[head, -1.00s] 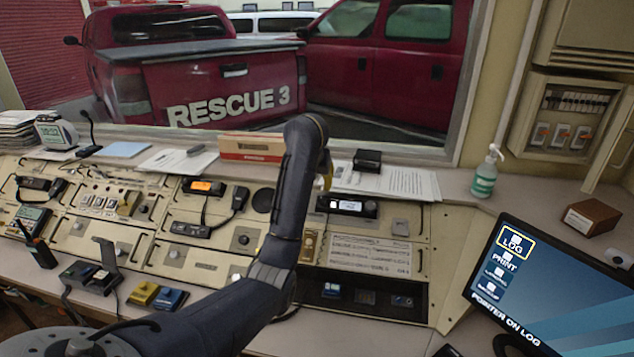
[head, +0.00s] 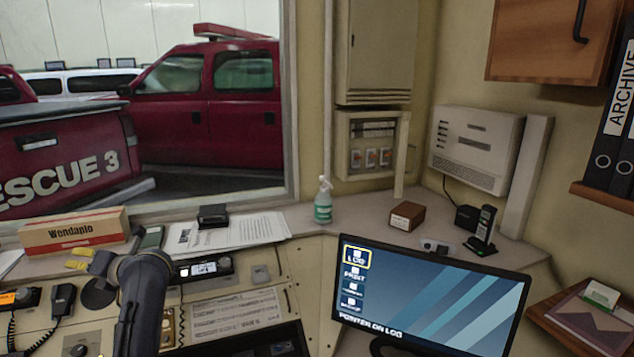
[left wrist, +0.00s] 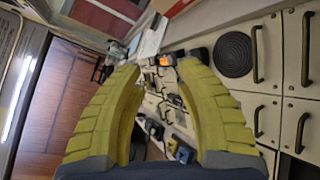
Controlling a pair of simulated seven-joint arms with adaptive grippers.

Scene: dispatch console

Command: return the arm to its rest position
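My left arm (head: 143,305) rises from the bottom of the head view over the console. My left gripper (head: 78,258) shows small at its end, in front of the box marked Wendaplo, with its yellow fingers pointing left. In the left wrist view, the two yellow ribbed fingers (left wrist: 160,75) stand wide apart with nothing held between them. Console panels and devices show beyond them. My right arm and gripper are not in view.
A radio with a lit display (head: 204,268) is right of the arm. A monitor (head: 430,295) stands at the right. A corded handset (head: 62,300) lies left.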

